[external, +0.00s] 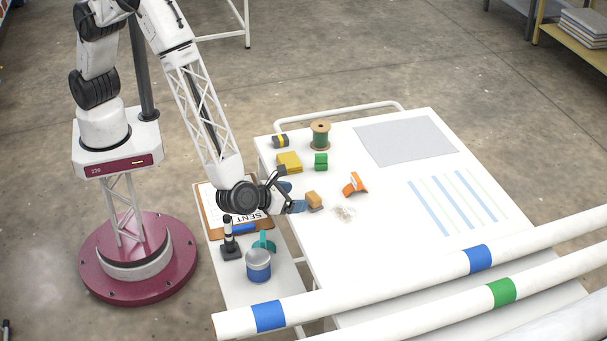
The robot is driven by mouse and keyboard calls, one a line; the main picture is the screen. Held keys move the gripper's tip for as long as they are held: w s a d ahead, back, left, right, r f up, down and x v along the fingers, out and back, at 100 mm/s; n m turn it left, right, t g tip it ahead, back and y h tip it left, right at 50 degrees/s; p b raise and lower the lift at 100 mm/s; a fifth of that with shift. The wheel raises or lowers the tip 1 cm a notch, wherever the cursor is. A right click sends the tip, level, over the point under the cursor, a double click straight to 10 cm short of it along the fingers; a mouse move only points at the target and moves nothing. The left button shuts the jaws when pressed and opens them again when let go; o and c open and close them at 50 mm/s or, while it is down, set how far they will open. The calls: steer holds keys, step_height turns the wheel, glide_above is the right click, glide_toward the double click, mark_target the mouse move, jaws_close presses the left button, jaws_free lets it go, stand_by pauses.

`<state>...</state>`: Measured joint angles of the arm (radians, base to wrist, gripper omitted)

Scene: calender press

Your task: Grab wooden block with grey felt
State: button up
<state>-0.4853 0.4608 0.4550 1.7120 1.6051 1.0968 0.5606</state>
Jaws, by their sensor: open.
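A small tan wooden block (314,198) sits near the left edge of the white table, with a greyish layer along its underside that looks like felt. My gripper (292,197) is just left of the block, low over the table edge. Its blue-tipped fingers are open, one toward the back and one toward the front. The nearer fingertip appears close to the block; I cannot tell whether it touches. Nothing shows between the fingers.
An orange piece (355,184) and a clear crumpled item (344,213) lie right of the block. Yellow pads (289,162), green blocks (321,161) and a spool (320,135) stand behind. White rollers (400,286) cross the front. A side shelf holds a blue tin (258,266).

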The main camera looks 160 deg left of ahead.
mark_target(312, 196)
steer(key=shift+x, duration=1.15)
steer(key=shift+x, duration=2.65)
steer(key=c, duration=0.9)
steer(key=shift+r, duration=0.1)
steer(key=shift+c, duration=0.2)
